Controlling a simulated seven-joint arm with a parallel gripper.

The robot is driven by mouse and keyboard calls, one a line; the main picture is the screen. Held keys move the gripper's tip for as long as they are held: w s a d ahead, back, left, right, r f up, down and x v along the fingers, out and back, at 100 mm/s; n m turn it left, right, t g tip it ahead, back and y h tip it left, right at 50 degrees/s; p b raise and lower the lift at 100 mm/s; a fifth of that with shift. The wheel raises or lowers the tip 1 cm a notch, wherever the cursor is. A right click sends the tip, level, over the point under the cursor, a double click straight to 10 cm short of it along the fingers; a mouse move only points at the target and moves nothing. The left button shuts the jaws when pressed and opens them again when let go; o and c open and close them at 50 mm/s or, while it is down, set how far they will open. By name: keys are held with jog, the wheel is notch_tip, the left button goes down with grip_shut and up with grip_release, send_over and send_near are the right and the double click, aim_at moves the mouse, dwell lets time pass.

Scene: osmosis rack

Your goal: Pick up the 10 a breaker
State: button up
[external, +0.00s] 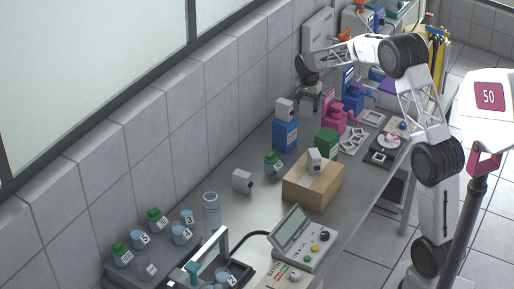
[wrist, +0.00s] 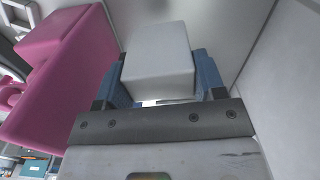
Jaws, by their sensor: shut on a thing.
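My gripper (wrist: 160,88) is shut on a pale grey-white block (wrist: 158,55), held between its two blue-padded fingers. The block looks like a breaker, but no rating shows on its visible faces. In the external view my gripper (external: 309,96) is near the wall, behind the pink item; the held block cannot be made out there. Other white breaker-like blocks are one on a blue box (external: 285,110), one lying on the bench (external: 243,181), and one at the cardboard box (external: 316,160). Their markings are too small to read.
A pink item (wrist: 62,85) is close to my gripper's left in the wrist view. The tiled wall (external: 150,135) runs along the bench. A blue box (external: 285,134), green block (external: 326,141), cardboard box (external: 307,195) and several labelled jars crowd the bench.

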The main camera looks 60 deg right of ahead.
jog(key=shift+r, duration=2.05)
jog(key=shift+r, duration=0.1)
